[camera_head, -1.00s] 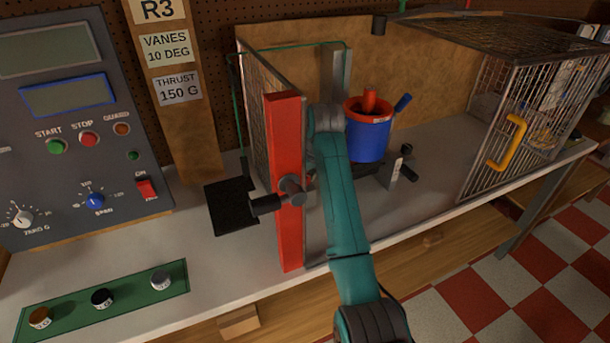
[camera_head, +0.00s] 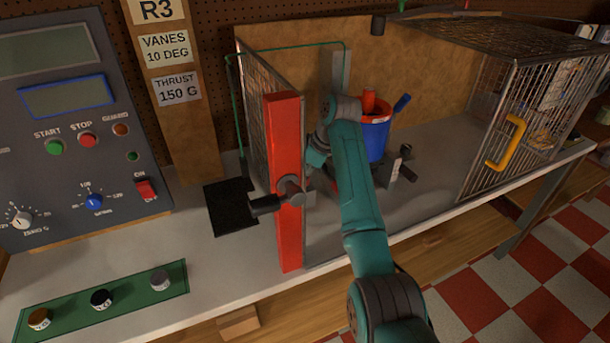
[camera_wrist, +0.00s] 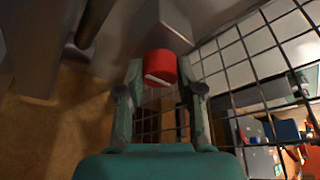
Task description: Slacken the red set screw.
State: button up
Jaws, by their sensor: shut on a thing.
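The red set screw (camera_wrist: 160,66) shows in the wrist view as a short red cylinder with a pale slot across its face. It sits at the end of a grey block (camera_wrist: 158,25). My gripper (camera_wrist: 159,72) has one finger on each side of the screw and is shut on it. In the head view my wrist is beside the left of the blue duct (camera_head: 376,140); my fingertips and the set screw are hidden there or too small to tell.
A red post (camera_head: 286,220) with a grey clamp knob (camera_head: 290,188) stands close left of my arm. A mesh panel (camera_head: 268,85) is behind it. An open mesh guard with a yellow handle (camera_head: 507,142) is at right. The bench front is clear.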

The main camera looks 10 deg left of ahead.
jog(key=shift+n, duration=0.3)
jog(key=o, duration=1.2)
jog(key=shift+c, duration=0.2)
jog(key=shift+r, duration=0.1)
jog(key=v, duration=0.7)
jog(key=shift+d, duration=0.2)
jog(key=shift+r, duration=0.1)
